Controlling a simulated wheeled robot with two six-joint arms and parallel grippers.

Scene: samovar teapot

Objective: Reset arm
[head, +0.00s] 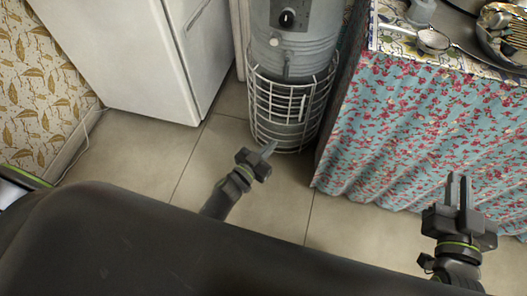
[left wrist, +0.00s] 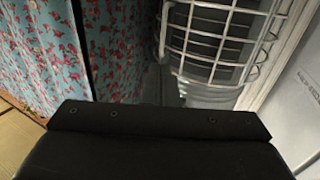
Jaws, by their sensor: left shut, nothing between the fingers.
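My left gripper (head: 268,149) is in the middle of the head view, over the tiled floor and in front of the wire rack. Its fingers are together with nothing between them. In the left wrist view a dark part of my own arm fills the bottom, and no fingertips show. My right gripper (head: 457,180) is at the lower right of the head view, in front of the flowered cloth. Its two fingers point up with a narrow gap between them, and the gap is empty. No teapot can be made out clearly in either view.
A white cabinet (head: 110,50) is at left. A table with flowered cloth (head: 400,130) holds dishes at right. Tiled floor (head: 150,150) is clear.

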